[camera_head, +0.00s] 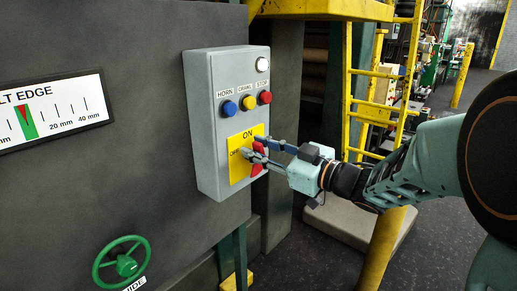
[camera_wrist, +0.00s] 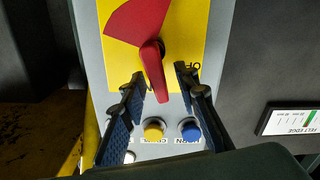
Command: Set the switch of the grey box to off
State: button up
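The grey box (camera_head: 212,120) is mounted on a dark wall panel. Its yellow plate (camera_head: 239,165) reads ON at the top and OFF at the left. The red switch handle (camera_wrist: 153,70) shows in the wrist view, which is turned about upside down. Its free end points to the button side, towards the ON side of the plate. My gripper (camera_head: 256,150) is at the plate; in the wrist view its fingers (camera_wrist: 161,75) are open, one on each side of the handle. The left finger looks close to the handle, with a gap at the right. Contact cannot be told.
Above the plate are a blue button (camera_head: 229,108), a yellow button (camera_head: 248,103), a red button (camera_head: 265,97) and a white lamp (camera_head: 262,64). A green handwheel (camera_head: 125,265) is at the lower left. Yellow ladder rails (camera_head: 346,90) stand right of the box.

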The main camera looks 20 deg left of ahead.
grip_shut()
jog(key=shift+f+b, duration=0.1)
jog(key=shift+b, duration=0.2)
jog(key=n+b, duration=0.2)
jog(key=b, duration=0.1)
jog(key=shift+s+a+f+n, duration=0.1)
jog(key=shift+s+f+n, duration=0.2)
jog(key=shift+s+f, duration=0.05)
jog(key=n+b, duration=0.3)
jog(key=s+f+n+b, duration=0.1)
jog(key=n+b, duration=0.2)
jog(key=b, duration=0.1)
jog(key=f+n+b, duration=0.1)
jog(key=n+b, duration=0.1)
jog(key=b, duration=0.2)
jog(key=shift+s+a+n, duration=0.2)
jog(key=shift+a+n, duration=0.15)
jog(key=shift+n, duration=0.05)
jog(key=n+b, duration=0.3)
jog(key=shift+f, duration=0.25)
jog(key=shift+b, duration=0.3)
